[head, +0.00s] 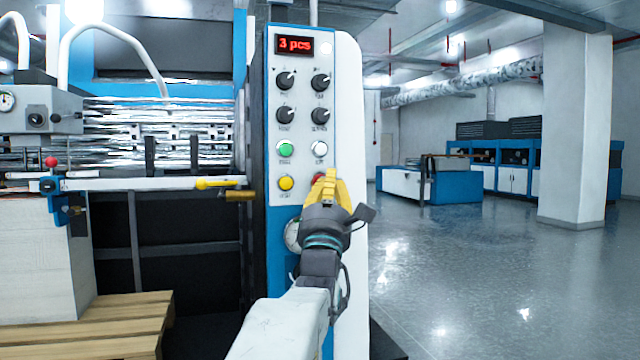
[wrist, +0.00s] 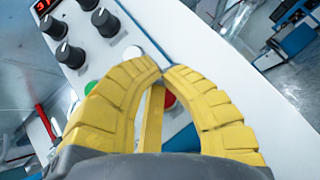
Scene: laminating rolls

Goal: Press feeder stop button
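The control panel (head: 301,120) is a white upright face with a red display, four black knobs and four round buttons. A red button (head: 318,179) is at its lower right, partly hidden behind my gripper; it also shows between the fingers in the wrist view (wrist: 169,100). A green button (head: 286,148), a white button (head: 320,148) and a yellow button (head: 286,183) are around it. The labels are too small to read. My gripper (head: 330,172) has yellow fingers with their tips together and empty, in front of the red button. I cannot tell whether they touch it.
A wooden pallet (head: 115,325) with a paper stack (head: 40,260) is at lower left. The floor (head: 480,270) to the right is open up to a pillar (head: 574,130).

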